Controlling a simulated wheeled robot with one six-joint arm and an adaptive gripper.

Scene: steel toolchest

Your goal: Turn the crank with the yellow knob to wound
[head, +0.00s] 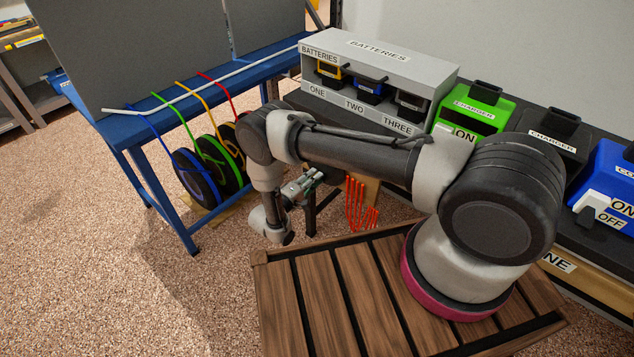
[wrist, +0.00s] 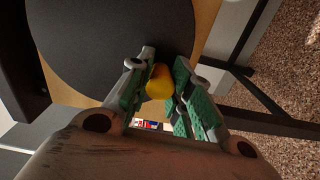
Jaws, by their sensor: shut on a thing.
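The yellow knob (wrist: 159,82) sits between the green-padded fingers of my gripper (wrist: 165,70) in the wrist view. The fingers are shut on it. A large dark round disc (wrist: 105,35) lies just beyond the knob, with a tan board (wrist: 205,25) behind it. The crank's arm and any "wound" mark are hidden or cannot be made out. In the head view my gripper (head: 312,180) is low, beyond the slatted wooden deck, between the blue bench and the battery rack. The knob cannot be seen there.
The blue bench (head: 180,110) with several coloured-cord reels (head: 195,178) stands at left. The battery rack (head: 378,80), green charger (head: 472,110) and blue unit (head: 610,175) line the back right. Red prongs (head: 358,205) hang near my gripper. Carpet is open at left.

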